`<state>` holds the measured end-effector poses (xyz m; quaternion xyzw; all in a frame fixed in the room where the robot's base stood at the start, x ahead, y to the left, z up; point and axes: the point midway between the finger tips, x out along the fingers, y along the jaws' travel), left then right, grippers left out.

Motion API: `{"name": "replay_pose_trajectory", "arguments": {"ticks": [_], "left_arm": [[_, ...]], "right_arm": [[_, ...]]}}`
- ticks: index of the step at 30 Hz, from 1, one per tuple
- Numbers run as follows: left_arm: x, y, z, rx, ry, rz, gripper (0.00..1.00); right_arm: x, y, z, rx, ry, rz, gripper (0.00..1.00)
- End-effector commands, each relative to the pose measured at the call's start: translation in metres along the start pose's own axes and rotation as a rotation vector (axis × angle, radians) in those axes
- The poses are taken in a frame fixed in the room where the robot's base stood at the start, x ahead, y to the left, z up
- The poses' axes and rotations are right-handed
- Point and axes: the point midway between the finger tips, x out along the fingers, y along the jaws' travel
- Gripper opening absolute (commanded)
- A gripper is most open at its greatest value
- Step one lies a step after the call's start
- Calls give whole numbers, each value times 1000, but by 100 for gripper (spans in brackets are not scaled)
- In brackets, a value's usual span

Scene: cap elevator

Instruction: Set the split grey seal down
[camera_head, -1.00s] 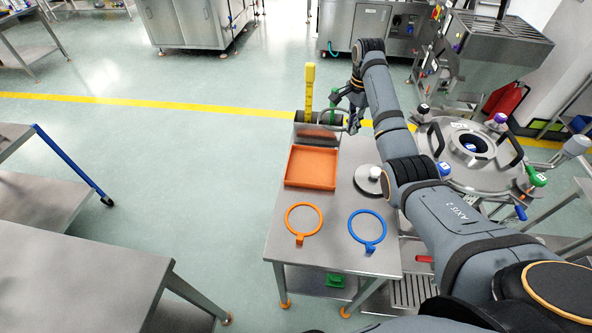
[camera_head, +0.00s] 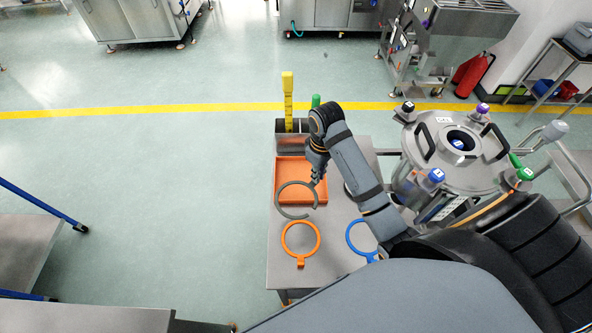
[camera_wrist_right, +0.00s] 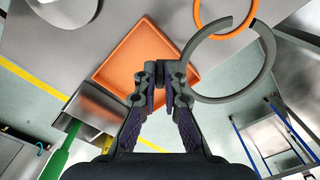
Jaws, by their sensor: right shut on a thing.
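The split grey seal (camera_head: 278,202) is an open ring with a gap. My right gripper (camera_head: 316,182) is shut on it at one side of the ring. In the head view the seal overlaps the near part of the orange tray (camera_head: 279,170) and the steel top in front of it. I cannot tell its exact height above them. The wrist view shows the seal (camera_wrist_right: 268,66) extending to the right from the fingertips (camera_wrist_right: 163,78), with its gap toward the top, beside the tray (camera_wrist_right: 110,72). My left gripper is not in view.
An orange ring (camera_head: 287,240) lies on the steel cart top (camera_head: 277,262) just in front of the seal. A blue ring (camera_head: 351,240) is partly hidden by my arm. A yellow-handled tool (camera_head: 288,98) stands behind the tray. A steel vessel (camera_head: 420,160) is right.

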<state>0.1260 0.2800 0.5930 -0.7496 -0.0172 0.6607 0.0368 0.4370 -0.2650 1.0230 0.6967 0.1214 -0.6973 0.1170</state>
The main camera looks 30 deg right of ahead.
Motion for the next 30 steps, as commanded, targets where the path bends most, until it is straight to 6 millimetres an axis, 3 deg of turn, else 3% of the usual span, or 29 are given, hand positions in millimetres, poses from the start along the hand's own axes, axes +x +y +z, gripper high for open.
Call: {"name": "replay_pose_trajectory", "arguments": {"ticks": [3, 7, 11, 14, 16, 20, 24, 30], "left_arm": [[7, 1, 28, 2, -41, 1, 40], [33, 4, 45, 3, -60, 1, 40], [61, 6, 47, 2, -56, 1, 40], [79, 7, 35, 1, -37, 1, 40], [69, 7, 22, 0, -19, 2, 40], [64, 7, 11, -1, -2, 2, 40], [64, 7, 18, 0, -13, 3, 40], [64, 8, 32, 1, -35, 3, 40]], "right_arm": [[6, 5, -5, -1, 1, 1, 0], [24, 24, -22, 3, 2, 4, 0], [40, 48, -44, 4, 3, 3, 0], [48, 66, -61, 5, 3, 2, 0], [50, 74, -69, 6, -3, -3, 0], [74, 89, -82, 5, -3, -3, 0], [90, 98, -91, 4, 0, 0, 0], [96, 102, -94, 3, 0, 0, 0]]}}
